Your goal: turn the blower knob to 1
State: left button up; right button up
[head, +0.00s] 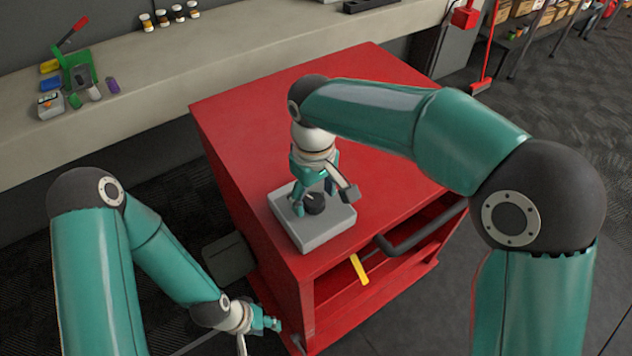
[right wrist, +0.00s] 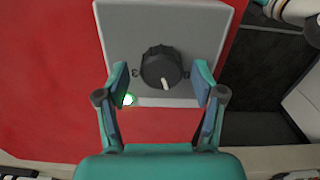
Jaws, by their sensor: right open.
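The blower knob (right wrist: 161,68) is a black ridged dial with a white pointer mark, on a grey control box (head: 322,236). In the right wrist view the pointer is toward the bottom of the picture, and a small green-ringed light (right wrist: 128,99) glows at lower left. The knob also shows in the head view (head: 314,204). My right gripper (right wrist: 163,82) is open, with one finger on each side of the knob and a gap on both sides. My left gripper (head: 270,324) is low, left of the red cabinet's front; its fingers are too small to read.
The grey box sits on top of a red cabinet (head: 370,100), near its front edge. An open drawer with a dark handle (head: 420,232) and a yellow item (head: 359,268) are at the front. A bench (head: 150,90) with small items runs behind.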

aim_at(314, 197)
notch_tip(314, 197, up, 12)
dwell(0.8)
